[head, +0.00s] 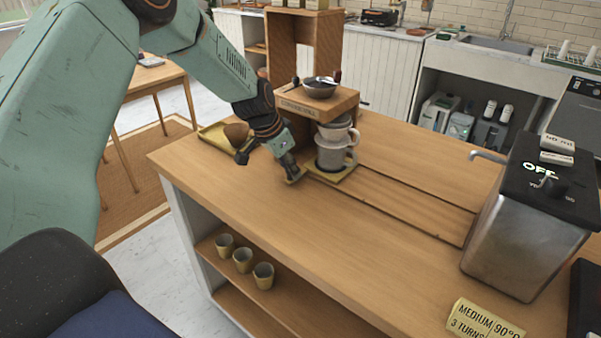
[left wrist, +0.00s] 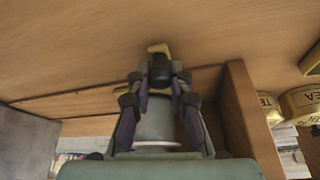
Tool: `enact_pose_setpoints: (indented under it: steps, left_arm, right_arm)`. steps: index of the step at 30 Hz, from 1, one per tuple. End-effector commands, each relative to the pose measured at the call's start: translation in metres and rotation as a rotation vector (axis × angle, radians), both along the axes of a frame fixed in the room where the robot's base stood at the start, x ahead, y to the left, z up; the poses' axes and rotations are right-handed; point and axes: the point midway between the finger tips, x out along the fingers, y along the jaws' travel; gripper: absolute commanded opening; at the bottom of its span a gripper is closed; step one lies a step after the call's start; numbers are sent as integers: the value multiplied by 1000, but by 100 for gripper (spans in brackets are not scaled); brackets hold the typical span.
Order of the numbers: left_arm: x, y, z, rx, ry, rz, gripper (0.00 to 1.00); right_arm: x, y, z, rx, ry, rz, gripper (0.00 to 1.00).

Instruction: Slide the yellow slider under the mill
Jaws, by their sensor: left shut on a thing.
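The yellow slider (head: 342,176) is a flat plate at the left end of a track in the wooden counter. A grey cup with a handle (head: 331,156) stands upright on it, with a dripper (head: 335,131) on top. My left gripper (head: 292,176) is low at the slider's left side, shut on its yellow tab; the tab shows at the fingertips in the left wrist view (left wrist: 159,48). The wooden stand (head: 318,104), apparently the mill, carries a metal bowl (head: 319,88). The dripper and cup are at its front right edge, partly beneath its shelf. My right gripper is out of view.
The track (head: 400,204) runs right, clear, to a metal boiler box (head: 525,220). A yellow tray (head: 216,138) with a brown item lies left of my gripper. A yellow sign (head: 484,322) stands at the front right. Yellow cups (head: 243,260) sit on the shelf below.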

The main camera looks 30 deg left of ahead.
Motion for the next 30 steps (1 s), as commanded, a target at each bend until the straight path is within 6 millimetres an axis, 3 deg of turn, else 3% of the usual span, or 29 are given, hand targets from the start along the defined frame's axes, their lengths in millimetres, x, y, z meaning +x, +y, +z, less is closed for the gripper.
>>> enact_pose_setpoints:
  steps: [12, 27, 28, 30]
  left_arm:
    - [5, 40, -2, -1, 5, -1, 0]
    - [6, 50, -1, 2, 2, -2, 0]
    - [7, 51, -1, 2, 2, -2, 20]
    - [7, 52, -1, 2, 1, -1, 26]
  right_arm:
    - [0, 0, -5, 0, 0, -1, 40]
    - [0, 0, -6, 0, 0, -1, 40]
    - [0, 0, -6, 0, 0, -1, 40]
    - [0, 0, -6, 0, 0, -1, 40]
